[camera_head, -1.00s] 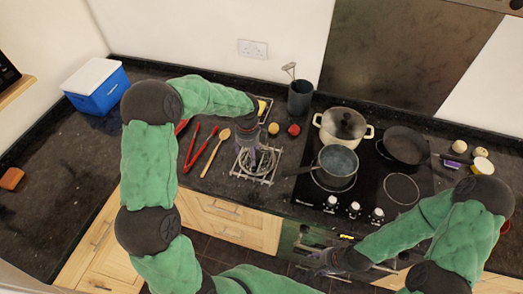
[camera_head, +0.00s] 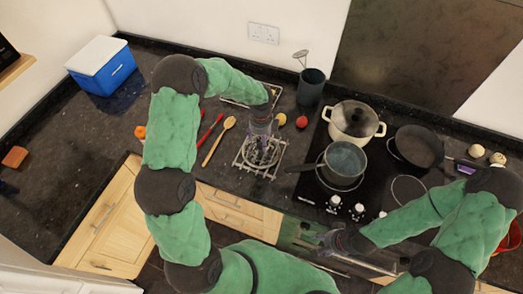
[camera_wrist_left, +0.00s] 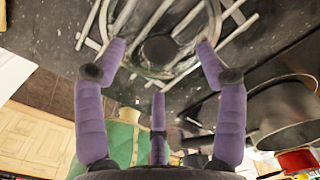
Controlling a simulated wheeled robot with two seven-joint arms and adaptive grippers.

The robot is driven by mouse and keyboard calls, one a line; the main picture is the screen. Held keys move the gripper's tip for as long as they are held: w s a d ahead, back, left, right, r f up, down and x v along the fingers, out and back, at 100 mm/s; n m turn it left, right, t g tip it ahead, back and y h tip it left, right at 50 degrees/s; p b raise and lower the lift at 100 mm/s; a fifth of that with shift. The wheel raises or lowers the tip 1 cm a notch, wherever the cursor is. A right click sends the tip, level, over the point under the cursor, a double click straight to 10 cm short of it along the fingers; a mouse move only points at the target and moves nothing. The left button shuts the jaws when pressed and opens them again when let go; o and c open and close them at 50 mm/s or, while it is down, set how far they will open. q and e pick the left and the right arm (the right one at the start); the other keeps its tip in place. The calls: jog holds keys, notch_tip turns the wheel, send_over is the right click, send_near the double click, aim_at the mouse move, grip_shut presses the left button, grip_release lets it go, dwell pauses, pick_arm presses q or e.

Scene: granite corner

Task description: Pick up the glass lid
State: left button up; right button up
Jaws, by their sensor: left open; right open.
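The glass lid (camera_wrist_left: 185,68) lies on a metal wire rack on the dark counter. It is clear, with a round rim and a dark round knob (camera_wrist_left: 158,48). In the head view the lid (camera_head: 262,157) is partly hidden by my left gripper. My left gripper (camera_head: 261,142) points down just above the lid. In the left wrist view its purple fingers (camera_wrist_left: 159,60) are spread open, with the knob between the tips and nothing gripped. Contact with the lid cannot be told. My right gripper (camera_head: 328,241) is open and empty in front of the oven, below the counter edge.
The wire rack (camera_head: 241,167) carries the lid. A saucepan (camera_head: 344,163) stands close on the right, its handle toward the rack. A cream pot (camera_head: 353,118) and a frying pan (camera_head: 418,144) stand behind. A wooden spoon (camera_head: 219,140) lies left; a utensil pot (camera_head: 311,87) stands behind.

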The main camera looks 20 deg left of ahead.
aim_at(261, 145)
pick_arm(q)
notch_tip(261, 145, down, 5)
jog(key=shift+r, duration=0.1)
grip_shut()
dwell(0.3)
